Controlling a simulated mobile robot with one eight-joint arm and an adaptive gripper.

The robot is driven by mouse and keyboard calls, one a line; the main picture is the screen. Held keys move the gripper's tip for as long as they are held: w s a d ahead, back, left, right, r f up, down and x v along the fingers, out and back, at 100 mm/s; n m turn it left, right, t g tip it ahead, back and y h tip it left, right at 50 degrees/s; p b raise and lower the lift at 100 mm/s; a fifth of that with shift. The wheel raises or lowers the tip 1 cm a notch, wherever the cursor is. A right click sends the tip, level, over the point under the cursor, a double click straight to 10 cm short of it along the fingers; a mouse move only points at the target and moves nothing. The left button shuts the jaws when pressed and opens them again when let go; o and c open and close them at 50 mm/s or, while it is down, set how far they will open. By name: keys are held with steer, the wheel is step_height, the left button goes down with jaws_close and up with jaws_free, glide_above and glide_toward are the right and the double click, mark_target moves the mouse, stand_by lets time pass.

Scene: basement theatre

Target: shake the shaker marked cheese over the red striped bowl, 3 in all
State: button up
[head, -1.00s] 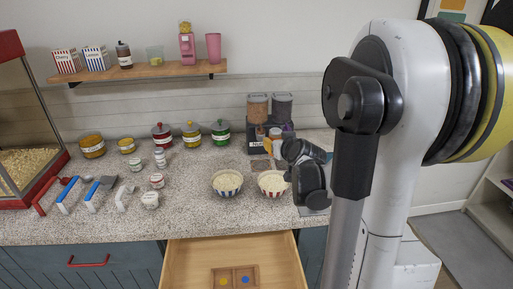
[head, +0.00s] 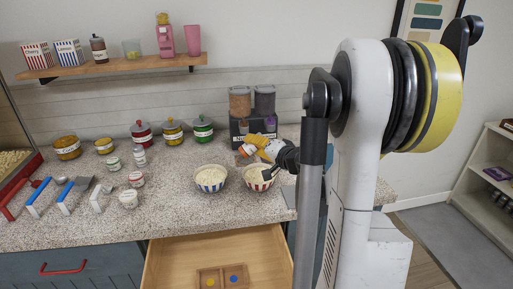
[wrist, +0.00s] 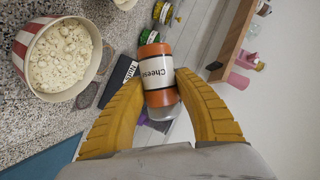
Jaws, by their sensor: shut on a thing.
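My gripper (wrist: 160,82) is shut on the cheese shaker (wrist: 157,72), which has orange ends and a white label reading "Cheese". In the head view the shaker (head: 246,150) is tilted, its orange end to the left, in my gripper (head: 259,143). It shows above and behind the rims of the bowls. The red striped bowl (head: 257,187), filled with pale popcorn, stands on the counter just below my gripper. It also shows at the left of the wrist view (wrist: 28,40). Whether anything falls from the shaker cannot be seen.
A blue striped bowl (head: 210,187) of popcorn stands left of the red one. A dark rack with dispensers (head: 240,127) is close behind my gripper. Lidded jars (head: 203,133), small shakers (head: 129,199) and scoops stand to the left. An open drawer (head: 180,250) juts out in front.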

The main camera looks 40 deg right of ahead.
steer(key=m+b, duration=0.1)
steer(key=m, duration=0.1)
steer(key=a+f+m+t+b, duration=0.1)
steer(key=m+b, duration=0.1)
steer(key=w+a+m+t+b, duration=0.1)
steer(key=m, duration=0.1)
steer(key=shift+f+y, duration=0.3)
steer(key=shift+y, duration=0.1)
steer(key=m+b, duration=0.1)
steer(key=m+t+b, duration=0.1)
steer(key=m, duration=0.1)
steer(key=m+t+b, duration=0.1)
steer(key=shift+s+d+r+m, duration=0.15)
steer(key=shift+d+m, duration=0.15)
steer(key=m+h, duration=0.1)
steer(key=m, duration=0.1)
steer(key=m+t+h, duration=0.1)
steer(key=m, duration=0.2)
steer(key=shift+s+d+r+m+h, duration=0.15)
steer(key=shift+d+r+m+h, duration=0.15)
steer(key=shift+d+h, duration=0.1)
steer(key=shift+a, duration=0.1)
steer(key=shift+r+p, duration=1.3)
steer(key=shift+r, duration=0.5)
steer(key=shift+f, duration=0.1)
step_height(320, 180, down, 4)
steer(key=b, duration=0.2)
steer(key=shift+b, duration=0.35)
steer(key=shift+r, duration=0.3)
